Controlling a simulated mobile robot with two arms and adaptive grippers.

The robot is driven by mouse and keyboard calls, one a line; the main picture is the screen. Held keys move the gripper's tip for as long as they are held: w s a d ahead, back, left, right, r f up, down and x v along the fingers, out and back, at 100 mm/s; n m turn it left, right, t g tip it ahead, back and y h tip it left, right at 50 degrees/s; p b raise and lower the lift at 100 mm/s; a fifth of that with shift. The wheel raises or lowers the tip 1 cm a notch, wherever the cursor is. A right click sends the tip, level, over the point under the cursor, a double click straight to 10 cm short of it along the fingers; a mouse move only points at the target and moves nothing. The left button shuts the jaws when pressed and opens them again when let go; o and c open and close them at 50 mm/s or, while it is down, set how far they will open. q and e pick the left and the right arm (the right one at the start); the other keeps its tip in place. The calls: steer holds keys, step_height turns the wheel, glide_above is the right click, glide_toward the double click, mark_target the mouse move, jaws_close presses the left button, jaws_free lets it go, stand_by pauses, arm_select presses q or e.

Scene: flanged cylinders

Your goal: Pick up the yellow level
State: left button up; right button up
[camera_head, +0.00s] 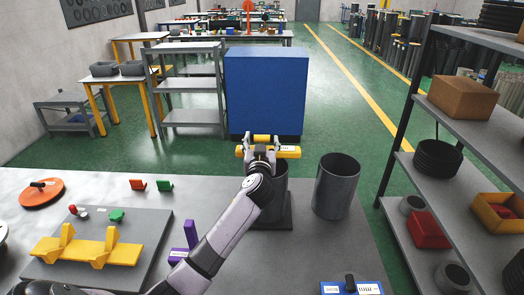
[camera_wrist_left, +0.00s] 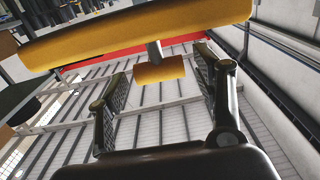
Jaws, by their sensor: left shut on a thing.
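The yellow level (camera_head: 288,152) is in my left gripper (camera_head: 262,151), high over the grey table in the head view. In the left wrist view its long yellow bar (camera_wrist_left: 140,32) crosses the top. A short metal stem joins the bar to a smaller yellow piece (camera_wrist_left: 159,70), which shows between the two dark fingers of my left gripper (camera_wrist_left: 164,100). The gripper is shut on the level; the exact finger contact is not clear. My right gripper is not in view.
A dark cylinder on a square base (camera_head: 274,209) stands below the gripper, partly hidden by my arm. A grey cylinder (camera_head: 337,187) stands to its right. A yellow bracketed piece (camera_head: 85,250) lies on a grey plate at left. A shelf rack (camera_head: 470,170) stands at right.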

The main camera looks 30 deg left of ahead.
arm_select(q)
step_height(320, 180, up, 17)
steer(key=b, duration=0.2)
steer(key=shift+b, duration=0.3)
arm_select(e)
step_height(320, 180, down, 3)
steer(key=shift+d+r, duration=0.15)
